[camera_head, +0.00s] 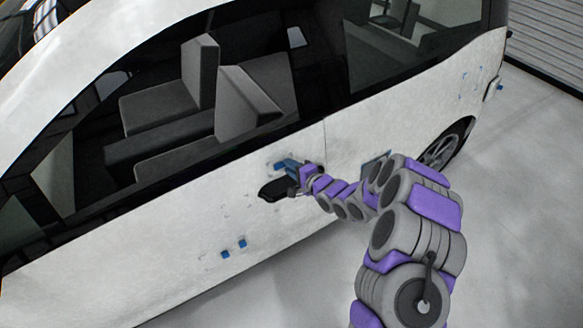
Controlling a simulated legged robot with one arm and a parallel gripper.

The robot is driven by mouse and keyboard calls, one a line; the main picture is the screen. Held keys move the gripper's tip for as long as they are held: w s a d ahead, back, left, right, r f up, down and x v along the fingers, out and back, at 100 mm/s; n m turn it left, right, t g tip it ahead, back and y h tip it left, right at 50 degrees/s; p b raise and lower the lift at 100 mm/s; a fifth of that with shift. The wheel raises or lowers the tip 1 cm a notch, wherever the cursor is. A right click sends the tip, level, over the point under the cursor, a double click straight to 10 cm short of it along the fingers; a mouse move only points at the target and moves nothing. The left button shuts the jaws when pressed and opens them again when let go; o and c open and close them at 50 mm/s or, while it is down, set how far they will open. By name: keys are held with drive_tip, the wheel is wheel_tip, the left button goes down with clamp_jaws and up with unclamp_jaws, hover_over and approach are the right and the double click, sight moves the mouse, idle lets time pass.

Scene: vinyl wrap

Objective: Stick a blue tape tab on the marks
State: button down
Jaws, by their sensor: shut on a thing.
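A white car door panel (170,240) carries small faint marks (225,213), some of them near the door handle area. Two blue tape tabs (242,243) (225,255) are stuck low on the door. My gripper (292,178) is at the door, beside a black oblong part (272,190) that looks like the door handle. The fingertips are small and partly hidden, and I cannot tell whether the piece touches the panel.
More small blue pieces (463,75) sit on the rear panel near the back wheel (445,147). The grey floor (520,210) to the right is clear. Side windows lie above the door.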

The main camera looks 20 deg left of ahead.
idle(0.3)
drive_tip(key=c, duration=0.9)
unclamp_jaws()
drive_tip(key=shift+a, duration=0.1)
drive_tip(key=p+v, duration=0.1)
drive_tip(key=v, duration=0.7)
drive_tip(key=p+v, duration=0.1)
drive_tip(key=v, duration=0.8)
drive_tip(key=shift+s+d+f+p, duration=0.1)
drive_tip(key=shift+d+f+p, duration=0.1)
drive_tip(key=shift+p, duration=0.2)
